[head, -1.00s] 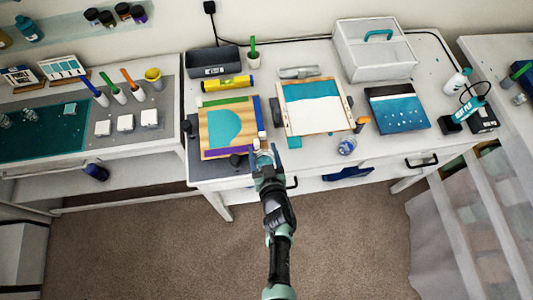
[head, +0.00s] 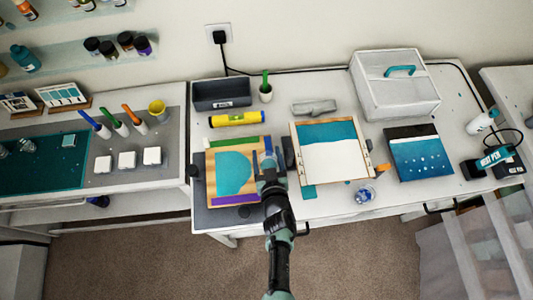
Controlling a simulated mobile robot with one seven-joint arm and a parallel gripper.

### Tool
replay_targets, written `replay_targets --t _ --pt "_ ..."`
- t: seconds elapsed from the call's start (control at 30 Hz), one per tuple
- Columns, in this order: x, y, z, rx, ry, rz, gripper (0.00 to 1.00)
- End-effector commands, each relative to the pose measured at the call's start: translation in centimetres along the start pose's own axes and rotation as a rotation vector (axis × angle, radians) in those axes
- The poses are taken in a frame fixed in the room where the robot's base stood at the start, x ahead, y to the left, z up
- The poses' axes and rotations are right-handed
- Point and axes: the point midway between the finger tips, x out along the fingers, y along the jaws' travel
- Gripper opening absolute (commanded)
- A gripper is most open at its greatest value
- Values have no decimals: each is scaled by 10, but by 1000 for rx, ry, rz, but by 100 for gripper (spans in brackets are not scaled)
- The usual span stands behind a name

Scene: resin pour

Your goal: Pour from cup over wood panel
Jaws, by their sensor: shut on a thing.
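The wood panel (head: 212,186) lies on the left part of the white table, with a green strip along its far edge, blue on the right and purple on the near edge. A teal pool (head: 233,170) covers much of its middle, with bare wood around it. My gripper (head: 268,164) is at the panel's right edge, beside the pool, and partly covers that edge. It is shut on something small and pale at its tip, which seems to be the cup. My fingers hide most of it, so I cannot tell its tilt or contents.
A framed teal-and-white panel (head: 335,165) lies just right of my gripper. A yellow roll (head: 237,119) and a dark bin (head: 222,94) are behind the wood panel. A clear jar (head: 364,194) stands near the front edge. A white lidded box (head: 396,88) is at back right.

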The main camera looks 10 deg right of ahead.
Motion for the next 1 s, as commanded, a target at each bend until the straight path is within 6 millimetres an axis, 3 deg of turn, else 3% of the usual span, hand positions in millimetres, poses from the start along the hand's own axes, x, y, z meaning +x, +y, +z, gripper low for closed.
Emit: replay_targets --t 0.7,1.0 --pt "1 -2 4 -309 -76 112 12" --pt "1 -3 3 -584 -142 211 12"
